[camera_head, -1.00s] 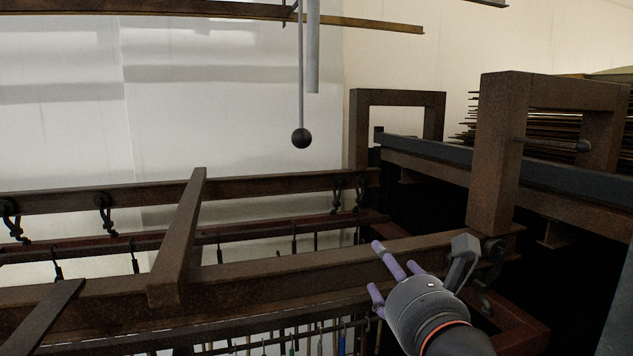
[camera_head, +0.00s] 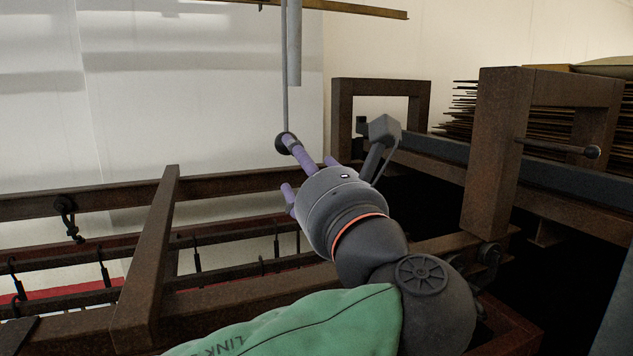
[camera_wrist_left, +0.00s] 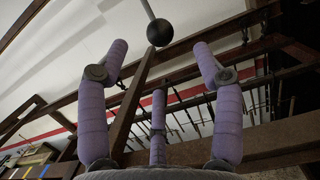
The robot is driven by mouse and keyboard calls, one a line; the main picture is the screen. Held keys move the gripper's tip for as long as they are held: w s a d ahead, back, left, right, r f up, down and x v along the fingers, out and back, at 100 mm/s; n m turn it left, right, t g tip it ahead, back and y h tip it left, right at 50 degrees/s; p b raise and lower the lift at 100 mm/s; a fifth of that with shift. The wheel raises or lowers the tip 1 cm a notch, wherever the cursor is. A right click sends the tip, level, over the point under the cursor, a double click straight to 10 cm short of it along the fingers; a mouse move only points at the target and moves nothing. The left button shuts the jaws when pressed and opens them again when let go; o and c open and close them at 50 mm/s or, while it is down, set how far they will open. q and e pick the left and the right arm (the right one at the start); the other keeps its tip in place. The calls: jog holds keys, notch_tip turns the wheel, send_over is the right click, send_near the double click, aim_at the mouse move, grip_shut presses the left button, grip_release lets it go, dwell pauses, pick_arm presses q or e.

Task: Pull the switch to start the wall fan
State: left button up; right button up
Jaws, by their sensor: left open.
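The pull switch shows in the head view as a thin hanging rod (camera_head: 284,95) with a dark ball (camera_head: 281,143) at its lower end. My left gripper (camera_head: 294,166), with purple padded fingers, is raised at the ball. One fingertip overlaps part of the ball in this view; I cannot tell whether they touch. In the left wrist view the ball (camera_wrist_left: 159,33) hangs beyond the spread fingers of the left gripper (camera_wrist_left: 160,55), between the two outer tips. The gripper is open, with nothing held. The right gripper is not in view. No wall fan can be made out.
A thicker grey tube (camera_head: 294,50) hangs beside the rod. Rusty brown beams (camera_head: 150,250) cross below the gripper, with hooks (camera_head: 67,215) on them. A brown post frame (camera_head: 492,150) stands at the right. The space left of the ball, before the pale wall, is clear.

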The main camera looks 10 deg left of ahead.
pick_arm(q)
jog(key=shift+p+x, duration=1.35)
jog(key=shift+x, duration=2.55)
jog(key=c, duration=1.2)
